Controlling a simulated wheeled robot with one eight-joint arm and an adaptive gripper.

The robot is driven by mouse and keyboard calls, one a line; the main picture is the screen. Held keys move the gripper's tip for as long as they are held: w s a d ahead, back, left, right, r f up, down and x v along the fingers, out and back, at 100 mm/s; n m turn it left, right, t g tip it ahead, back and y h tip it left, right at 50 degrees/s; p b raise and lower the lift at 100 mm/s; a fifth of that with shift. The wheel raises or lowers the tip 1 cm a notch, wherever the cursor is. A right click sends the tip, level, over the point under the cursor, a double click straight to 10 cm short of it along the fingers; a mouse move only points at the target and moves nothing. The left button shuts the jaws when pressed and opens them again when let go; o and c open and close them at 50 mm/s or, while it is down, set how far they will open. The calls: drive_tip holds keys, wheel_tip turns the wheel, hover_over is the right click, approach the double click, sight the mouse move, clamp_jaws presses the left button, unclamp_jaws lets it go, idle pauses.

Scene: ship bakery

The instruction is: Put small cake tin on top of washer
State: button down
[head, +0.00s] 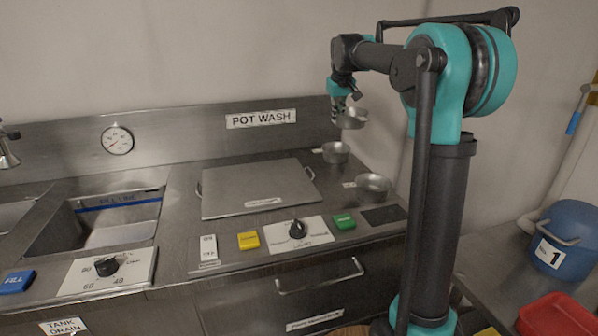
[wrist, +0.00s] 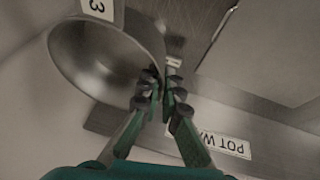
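A small round metal tin (head: 352,119) hangs at my gripper (head: 340,104), above the counter near the back wall. In the wrist view, the fingers of my gripper (wrist: 163,95) close on the rim of this tin (wrist: 85,65), whose open mouth shows. A tab marked 3 (wrist: 98,8) sticks out from it. The pot washer has a flat square steel lid (head: 256,187) with handles on both sides, to the left of and below my gripper. The lid is shut and its top holds nothing but a small label.
Two more metal tins with labelled handles, one (head: 335,152) behind the other (head: 373,186), stand right of the lid. A control panel (head: 297,234) with a knob lies in front. A sink (head: 110,222) is at left, a blue bucket (head: 566,240) at far right.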

wheel_tip(320, 180, down, 19)
drive_tip(key=shift+f, duration=0.1)
idle(0.4)
drive_tip(key=c, duration=2.2)
unclamp_jaws()
drive_tip(key=shift+f, duration=0.1)
drive_tip(key=o, duration=0.5)
drive_tip(key=v, duration=1.2)
